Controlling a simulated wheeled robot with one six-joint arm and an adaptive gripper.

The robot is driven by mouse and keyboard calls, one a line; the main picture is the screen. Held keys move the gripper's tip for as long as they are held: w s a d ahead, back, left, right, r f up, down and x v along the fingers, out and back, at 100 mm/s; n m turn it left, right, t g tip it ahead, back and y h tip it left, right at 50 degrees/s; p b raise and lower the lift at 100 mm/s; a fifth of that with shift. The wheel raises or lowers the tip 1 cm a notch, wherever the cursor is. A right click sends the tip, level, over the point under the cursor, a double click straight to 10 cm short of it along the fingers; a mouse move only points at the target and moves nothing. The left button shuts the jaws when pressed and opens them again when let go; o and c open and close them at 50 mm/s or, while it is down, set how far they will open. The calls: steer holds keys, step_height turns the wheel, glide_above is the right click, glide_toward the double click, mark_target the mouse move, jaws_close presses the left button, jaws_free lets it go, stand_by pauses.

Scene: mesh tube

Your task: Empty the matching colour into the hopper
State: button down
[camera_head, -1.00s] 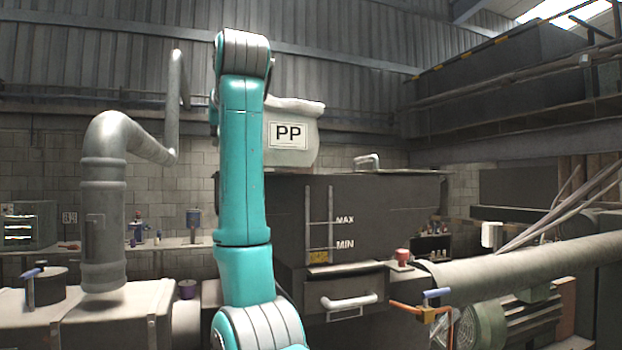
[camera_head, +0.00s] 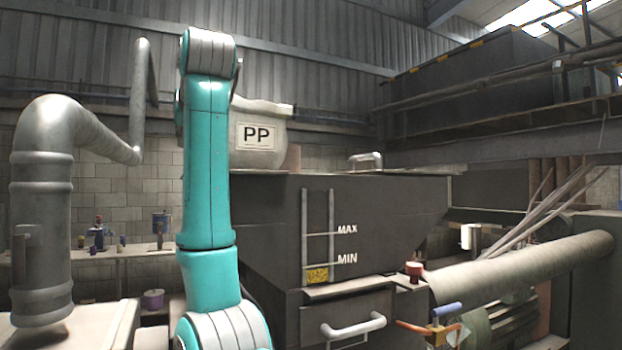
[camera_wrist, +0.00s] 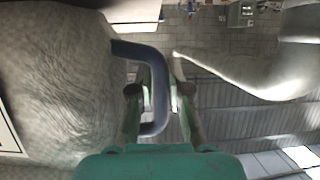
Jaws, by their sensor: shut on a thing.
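A pale sack-like container (camera_head: 262,158) with a black "PP" label shows beside my upright teal arm, just above the hopper's top left edge in the picture. In the wrist view its rough grey side (camera_wrist: 60,85) fills the left, with a label edge at the far left. My gripper (camera_wrist: 158,89) is shut on its dark blue handle (camera_wrist: 156,75). My arm hides the gripper in the head view. The dark grey hopper (camera_head: 400,230) has MAX and MIN marks and a sight gauge. Yellow material (camera_head: 317,274) shows low in the gauge, below MIN. The hopper's inside is hidden.
A grey pipe (camera_head: 45,220) stands at the left. A bench (camera_head: 90,253) with small items runs along the back wall. A white drawer handle (camera_head: 352,326) juts out below the hopper. A thick pipe (camera_head: 530,265) and a blue-handled valve (camera_head: 446,311) are at the right.

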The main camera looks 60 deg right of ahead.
steer(key=shift+m+t+y, duration=0.4)
steer(key=shift+m, duration=0.4)
steer(key=shift+s+d+r, duration=0.15)
steer(key=shift+r, duration=0.95)
steer(key=shift+s+d+r, duration=0.1)
steer(key=shift+s+r, duration=0.05)
steer(key=shift+r, duration=0.9)
steer(key=s+d+r+m+t+y, duration=0.2)
steer(key=d+r+m, duration=0.3)
steer(key=r, duration=0.4)
steer(key=shift+s+d+y+p, duration=0.3)
steer(key=shift+s+d+y, duration=0.1)
steer(key=shift+s+d, duration=0.2)
steer(key=shift+s+d+r+m+t, duration=0.3)
steer(key=shift+d+r+m, duration=0.1)
steer(key=shift+r+m, duration=0.15)
steer(key=shift+s+d+r+m+t, duration=0.35)
steer(key=shift+d+r+m, duration=0.2)
steer(key=shift+d, duration=0.2)
steer(key=shift+s+d+m+y, duration=0.2)
steer(key=shift+d+m+y, duration=0.1)
steer(key=shift+d, duration=0.05)
